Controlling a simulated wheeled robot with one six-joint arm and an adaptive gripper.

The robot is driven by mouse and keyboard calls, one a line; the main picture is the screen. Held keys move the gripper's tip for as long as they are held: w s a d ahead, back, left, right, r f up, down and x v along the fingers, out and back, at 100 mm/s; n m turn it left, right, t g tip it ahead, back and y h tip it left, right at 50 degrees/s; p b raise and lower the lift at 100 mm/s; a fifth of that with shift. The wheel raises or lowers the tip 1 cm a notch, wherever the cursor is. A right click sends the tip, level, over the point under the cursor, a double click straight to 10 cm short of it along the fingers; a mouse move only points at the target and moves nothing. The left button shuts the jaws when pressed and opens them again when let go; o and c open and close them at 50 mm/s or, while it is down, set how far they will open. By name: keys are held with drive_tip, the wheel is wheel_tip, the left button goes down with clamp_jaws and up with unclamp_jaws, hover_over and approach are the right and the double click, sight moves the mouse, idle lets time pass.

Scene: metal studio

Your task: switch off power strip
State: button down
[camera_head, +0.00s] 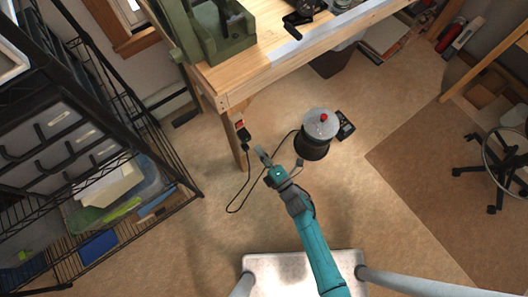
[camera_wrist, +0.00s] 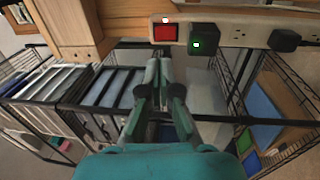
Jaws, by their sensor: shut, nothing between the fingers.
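The power strip (camera_wrist: 262,28) is a pale bar with sockets along the top of the wrist view. It has a red rocker switch (camera_wrist: 165,33) with a lit red light above it. A black adapter (camera_wrist: 204,40) with a green light and a black plug (camera_wrist: 284,40) sit in its sockets. In the head view the red switch (camera_head: 239,123) shows near the wooden table's corner leg. My gripper (camera_wrist: 158,62) is shut and empty, with its fingertips just below the switch in the wrist view. The head view shows my gripper (camera_head: 261,152) right of the leg, apparently apart from the switch.
The wooden table (camera_head: 310,45) carries a green machine (camera_head: 215,35). A black cable (camera_head: 232,200) loops over the floor. A black pot with a metal lid (camera_head: 318,124) stands right of my gripper. A wire shelf (camera_head: 165,150) stands at left.

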sight(240, 124)
drive_tip(key=x, duration=0.9)
drive_tip(key=shift+w+a, duration=0.15)
drive_tip(key=shift+w+a+r, duration=0.1)
drive_tip(key=shift+w+r, duration=0.1)
